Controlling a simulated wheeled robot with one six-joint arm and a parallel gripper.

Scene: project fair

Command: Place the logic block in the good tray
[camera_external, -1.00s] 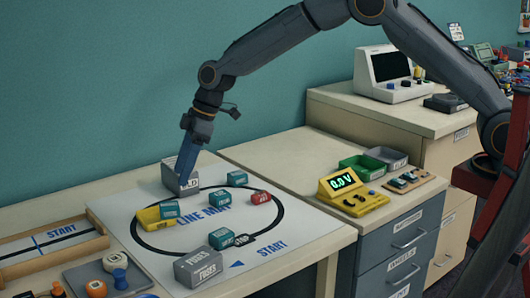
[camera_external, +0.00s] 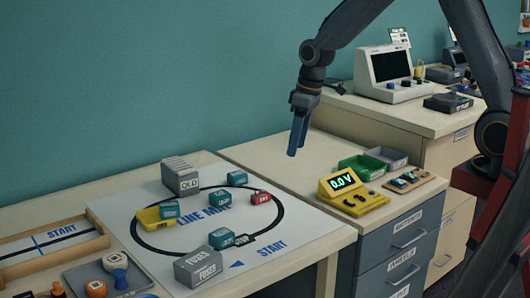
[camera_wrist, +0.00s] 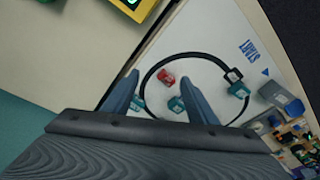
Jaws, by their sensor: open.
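A red block (camera_external: 260,198) lies at the right. Their labels are too small to read, so I cannot tell which is the logic block. A green tray (camera_external: 355,169) and a grey tray (camera_external: 387,158) stand on the right-hand cabinet; no readable label tells which is the good tray. My gripper (camera_external: 295,152) is open and empty, high between mat and cabinet. In the wrist view its fingers (camera_wrist: 160,80) point toward the mat.
A yellow meter (camera_external: 350,192) and a wooden board of parts (camera_external: 410,180) stand near the trays. A grey box (camera_external: 181,177) stands at the mat's back; a fuses box (camera_external: 198,268) is at its front.

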